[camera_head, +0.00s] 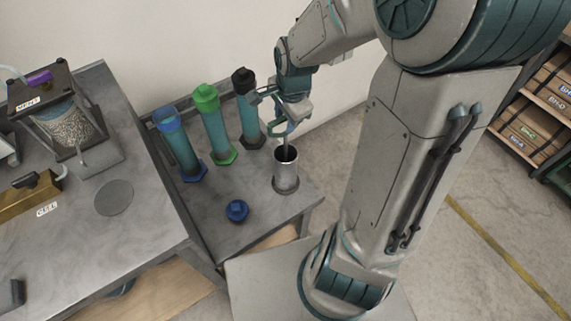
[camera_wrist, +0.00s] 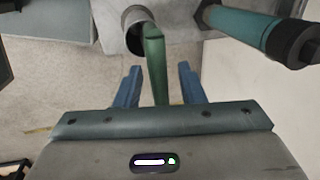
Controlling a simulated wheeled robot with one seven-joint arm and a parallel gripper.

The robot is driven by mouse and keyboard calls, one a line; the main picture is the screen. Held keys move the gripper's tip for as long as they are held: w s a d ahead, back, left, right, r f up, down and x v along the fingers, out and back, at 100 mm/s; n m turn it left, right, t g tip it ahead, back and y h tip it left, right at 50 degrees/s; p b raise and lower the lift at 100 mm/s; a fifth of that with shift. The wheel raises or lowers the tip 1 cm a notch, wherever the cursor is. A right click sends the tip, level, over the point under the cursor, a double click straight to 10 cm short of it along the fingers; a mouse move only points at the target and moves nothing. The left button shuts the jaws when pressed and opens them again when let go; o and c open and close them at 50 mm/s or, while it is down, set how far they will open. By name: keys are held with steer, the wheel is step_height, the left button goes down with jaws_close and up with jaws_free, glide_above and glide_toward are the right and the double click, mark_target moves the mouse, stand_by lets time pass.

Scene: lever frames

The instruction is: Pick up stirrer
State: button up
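The stirrer shows in the wrist view as a green upright bar (camera_wrist: 155,65) between my two blue fingers. My gripper (camera_head: 279,122) is above the cup. In the wrist view my gripper (camera_wrist: 159,75) is open, with a finger on each side of the stirrer and a visible gap on both sides. The cup's mouth (camera_wrist: 134,20) shows behind the stirrer.
Three capped cylinders, blue (camera_head: 177,145), green (camera_head: 215,125) and black (camera_head: 249,110), stand left of the cup. A blue cap (camera_head: 237,210) lies in front on the small table (camera_head: 245,235). A larger bench (camera_head: 90,240) adjoins at left. A wall is behind.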

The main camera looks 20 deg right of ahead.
jaws_close()
step_height(320, 180, up, 28)
steer(key=p, duration=0.1)
steer(key=shift+p, duration=0.3)
stand_by(0.4)
